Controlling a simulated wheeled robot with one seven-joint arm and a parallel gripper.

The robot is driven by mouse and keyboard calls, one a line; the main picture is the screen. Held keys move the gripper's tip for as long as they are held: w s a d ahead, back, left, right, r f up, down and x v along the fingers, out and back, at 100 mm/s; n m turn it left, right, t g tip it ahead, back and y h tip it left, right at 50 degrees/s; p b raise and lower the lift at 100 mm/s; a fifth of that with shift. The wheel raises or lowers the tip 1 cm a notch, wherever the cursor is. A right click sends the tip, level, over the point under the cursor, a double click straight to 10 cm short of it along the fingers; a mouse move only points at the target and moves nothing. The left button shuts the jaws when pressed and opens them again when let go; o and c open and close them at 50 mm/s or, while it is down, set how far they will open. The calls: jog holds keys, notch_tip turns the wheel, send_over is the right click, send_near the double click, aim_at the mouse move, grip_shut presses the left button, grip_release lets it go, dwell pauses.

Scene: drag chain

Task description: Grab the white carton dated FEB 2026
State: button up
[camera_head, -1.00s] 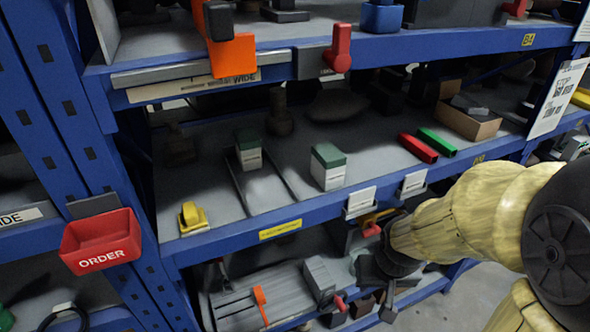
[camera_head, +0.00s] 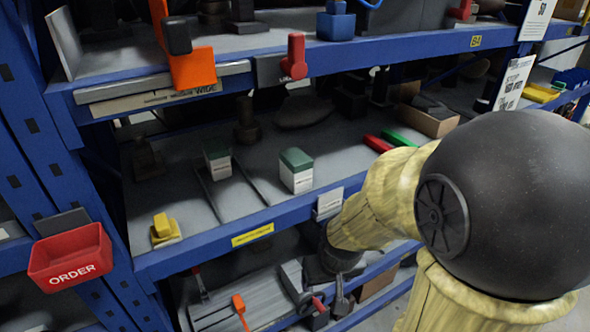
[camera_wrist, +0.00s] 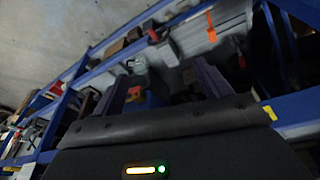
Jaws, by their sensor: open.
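Two white cartons with green tops stand upright on the middle shelf in the head view. The nearer carton (camera_head: 297,174) is to the right, and the other carton (camera_head: 217,164) is farther back to the left. Their printing is too small to read, so I cannot tell which is dated FEB 2026. My gripper (camera_wrist: 163,84) shows in the wrist view with its two fingers apart and nothing held between them. In the head view my arm reaches down at the right, with its dark end low by the shelf front, apart from the cartons. I cannot make out either carton in the wrist view.
The blue middle-shelf edge (camera_head: 205,248) lies between my arm's end and the cartons. A yellow item (camera_head: 163,230) sits at the front left. A red block (camera_head: 377,144) and a green block (camera_head: 399,139) lie to the right. A red ORDER bin (camera_head: 72,258) hangs at left.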

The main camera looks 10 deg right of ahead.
jog(key=w+d+r+n+t+y+p, duration=0.1)
jog(key=w+d+n+t+p, duration=0.15)
jog(key=w+p, duration=0.35)
jog(key=w+d+r+n+t+y+p, duration=0.1)
jog(key=w+r+n+t+p, duration=0.1)
jog(key=w+t+p, duration=0.4)
notch_tip(320, 180, up, 8)
jog(key=w+d+m+t+y+p, duration=0.1)
jog(key=t+y+p, duration=0.2)
jog(key=t+p, duration=0.2)
jog(key=shift+d+t+y+p, duration=0.2)
jog(key=shift+t+y+p, duration=0.2)
jog(key=shift+p, duration=0.2)
jog(key=shift+w+b, duration=0.1)
jog(key=shift+b, duration=0.2)
jog(key=b+x, duration=0.1)
jog(key=b, duration=0.4)
jog(key=shift+w+f, duration=0.1)
jog(key=shift+w, duration=0.15)
jog(key=b, duration=0.3)
jog(key=shift+w+a, duration=0.25)
jog(key=shift+w, duration=0.1)
